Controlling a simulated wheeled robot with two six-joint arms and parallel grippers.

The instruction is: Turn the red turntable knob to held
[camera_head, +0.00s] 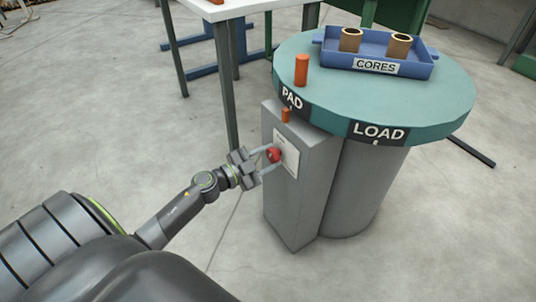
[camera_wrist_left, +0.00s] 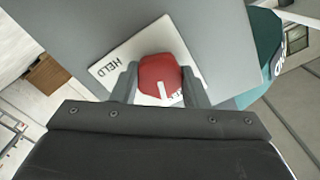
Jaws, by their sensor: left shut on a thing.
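The red turntable knob (camera_head: 274,155) sits on a white label plate (camera_head: 291,160) on the face of a grey box. My left gripper (camera_head: 268,157) is shut on the knob, one finger on each side. In the left wrist view the red knob (camera_wrist_left: 160,78) lies between the two fingers (camera_wrist_left: 160,86). A white pointer line on the knob points toward the bottom of that view. The word HELD (camera_wrist_left: 109,66) shows on the plate to the left of the knob. Another word below the knob is mostly hidden. My right gripper is not in view.
The grey box (camera_head: 300,215) stands against a round pedestal under the green turntable (camera_head: 450,95), marked PAD and LOAD. An orange post (camera_head: 301,70) and a blue CORES tray (camera_head: 334,58) holding two tan cores are on top. A white table stands behind at left.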

